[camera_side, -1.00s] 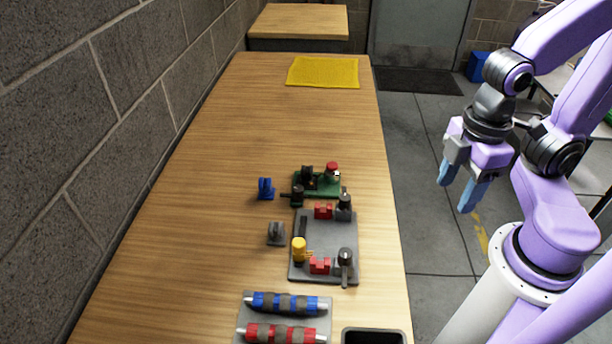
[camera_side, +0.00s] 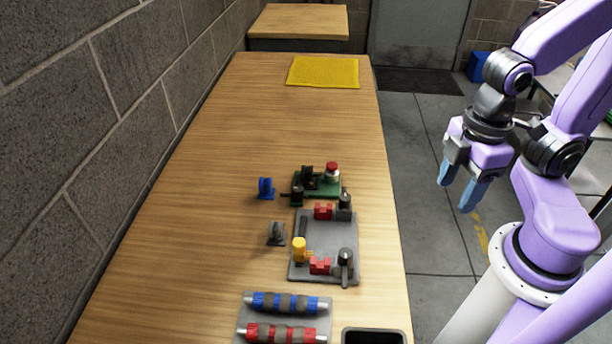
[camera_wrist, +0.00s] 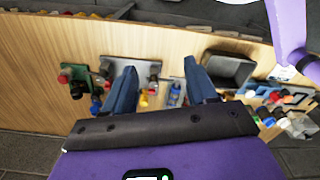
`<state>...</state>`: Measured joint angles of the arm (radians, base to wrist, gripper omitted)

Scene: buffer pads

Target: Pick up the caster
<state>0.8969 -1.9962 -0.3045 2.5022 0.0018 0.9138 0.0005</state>
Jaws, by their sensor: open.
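Two small pieces could be the caster, and I cannot tell which one the task means. One is a blue piece (camera_side: 265,188) with an upright rounded part, standing on the table left of the green base. The other is a grey piece (camera_side: 276,233) on a flat plate, left of the grey fixture plate. They stand apart from each other. My gripper (camera_side: 462,193) is open and empty, raised to the right of the table's edge, well away from both. In the wrist view, its two blue fingers (camera_wrist: 160,68) are spread, with the table beyond them.
A green base (camera_side: 320,187) with a red button and a grey plate (camera_side: 328,240) with clamps and red blocks stand close by. Blue and red rollers (camera_side: 287,303) and a dark bin (camera_side: 374,336) are nearer. A yellow mat (camera_side: 322,72) lies far back; table between is clear.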

